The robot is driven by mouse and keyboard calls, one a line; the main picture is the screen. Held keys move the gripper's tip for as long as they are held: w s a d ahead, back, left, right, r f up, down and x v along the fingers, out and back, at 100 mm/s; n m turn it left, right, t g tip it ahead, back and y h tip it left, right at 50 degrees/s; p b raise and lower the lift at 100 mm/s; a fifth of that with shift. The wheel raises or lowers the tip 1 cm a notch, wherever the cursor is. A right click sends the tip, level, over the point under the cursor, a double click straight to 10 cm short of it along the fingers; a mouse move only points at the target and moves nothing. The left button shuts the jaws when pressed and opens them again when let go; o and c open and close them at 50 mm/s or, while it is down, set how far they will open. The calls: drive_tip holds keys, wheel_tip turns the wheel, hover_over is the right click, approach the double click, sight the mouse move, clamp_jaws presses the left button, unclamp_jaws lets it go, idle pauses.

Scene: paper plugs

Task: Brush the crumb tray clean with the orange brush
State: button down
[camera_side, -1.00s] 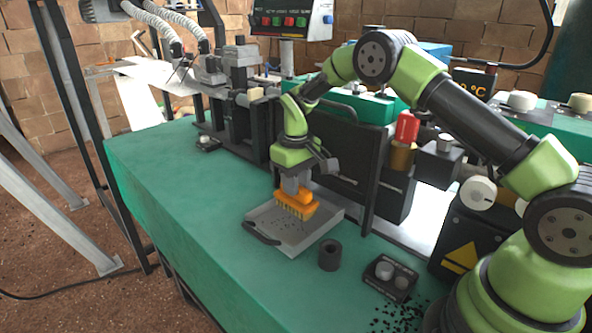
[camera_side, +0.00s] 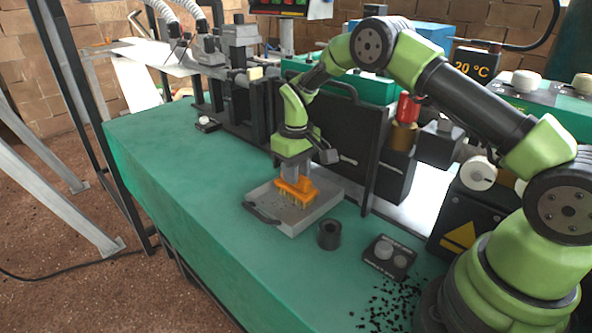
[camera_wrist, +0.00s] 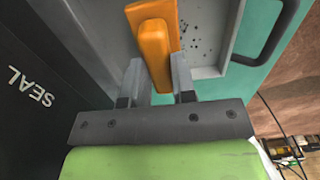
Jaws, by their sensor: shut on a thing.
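The orange brush (camera_side: 296,188) is held bristles down over the grey crumb tray (camera_side: 318,211). The tray lies on the green bench top, with a dark handle (camera_side: 262,214) at its left front. My gripper (camera_side: 295,174) is shut on the brush. In the wrist view the brush (camera_wrist: 154,48) sits between the two fingers of my gripper (camera_wrist: 155,82). Dark crumbs (camera_wrist: 196,42) lie on the tray floor to the right of the brush in that view. Whether the bristle tips touch the tray floor I cannot tell.
A dark hollow cylinder (camera_side: 329,235) stands by the tray's right front corner. A dark block with two round pieces (camera_side: 390,255) is farther right, near scattered black bits (camera_side: 384,303). Black machine panels (camera_side: 340,140) rise behind the tray. The bench left of the tray is clear.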

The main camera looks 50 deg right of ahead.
drive_tip(key=shift+f, duration=0.4)
drive_tip(key=shift+s, duration=0.1)
drive_tip(key=shift+s, duration=0.75)
drive_tip(key=shift+w+f, duration=0.1)
drive_tip(key=shift+w, duration=1.6)
drive_tip(key=shift+s, duration=1.8)
drive_tip(key=shift+w+r, duration=0.2)
drive_tip(key=shift+w, duration=1.55)
